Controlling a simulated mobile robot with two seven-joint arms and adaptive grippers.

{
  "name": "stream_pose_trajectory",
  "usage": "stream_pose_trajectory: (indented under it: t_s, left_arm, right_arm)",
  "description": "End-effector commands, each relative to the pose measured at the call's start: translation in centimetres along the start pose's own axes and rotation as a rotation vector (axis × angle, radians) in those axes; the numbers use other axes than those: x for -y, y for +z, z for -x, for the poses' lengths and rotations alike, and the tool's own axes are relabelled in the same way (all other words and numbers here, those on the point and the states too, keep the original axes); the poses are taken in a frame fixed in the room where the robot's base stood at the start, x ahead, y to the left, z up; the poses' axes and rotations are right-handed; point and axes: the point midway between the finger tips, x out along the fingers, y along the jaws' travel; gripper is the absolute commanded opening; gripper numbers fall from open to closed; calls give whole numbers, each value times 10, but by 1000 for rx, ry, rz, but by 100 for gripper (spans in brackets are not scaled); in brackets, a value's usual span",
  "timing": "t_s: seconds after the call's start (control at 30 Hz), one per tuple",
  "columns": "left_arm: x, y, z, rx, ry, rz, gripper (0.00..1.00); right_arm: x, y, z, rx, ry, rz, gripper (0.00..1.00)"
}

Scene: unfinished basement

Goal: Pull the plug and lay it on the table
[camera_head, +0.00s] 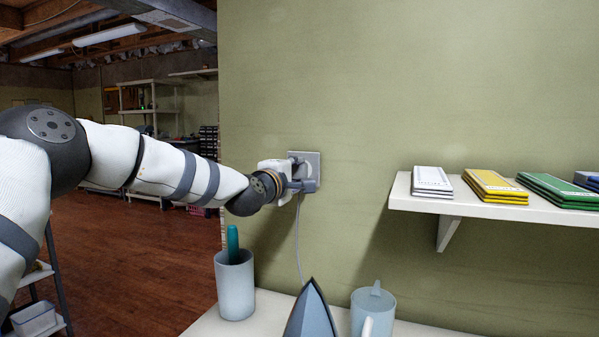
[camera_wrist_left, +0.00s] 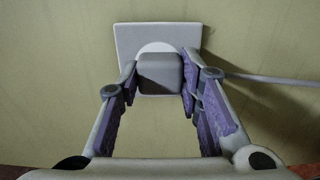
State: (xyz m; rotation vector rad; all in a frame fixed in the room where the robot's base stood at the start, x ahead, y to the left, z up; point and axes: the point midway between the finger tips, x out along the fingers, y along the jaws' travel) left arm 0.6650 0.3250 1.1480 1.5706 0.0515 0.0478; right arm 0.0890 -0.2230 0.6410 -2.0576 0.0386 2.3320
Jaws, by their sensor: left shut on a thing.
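My left gripper (camera_head: 301,178) is at the wall socket (camera_head: 313,160), which is a grey square plate on the green wall. In the left wrist view my left gripper (camera_wrist_left: 160,80) has its purple-padded fingers on both sides of the grey plug (camera_wrist_left: 159,73), shut on it. The plug is in front of the round face of the socket plate (camera_wrist_left: 130,40); I cannot tell how deep it sits. A thin cord (camera_head: 298,245) hangs from there to the white table (camera_head: 262,309) below. My right gripper is not in view.
A wall shelf (camera_head: 480,206) with several coloured stacks juts out at right. Little bare tabletop shows between them.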

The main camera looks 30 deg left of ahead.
Motion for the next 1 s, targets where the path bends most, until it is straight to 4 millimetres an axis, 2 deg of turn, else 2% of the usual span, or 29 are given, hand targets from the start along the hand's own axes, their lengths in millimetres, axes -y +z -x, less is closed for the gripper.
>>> stream_pose_trajectory:
  t_s: [1.0]
  left_arm:
    - [-2, -1, 41, -1, 3, 0, 0]
  right_arm:
    - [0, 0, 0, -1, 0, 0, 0]
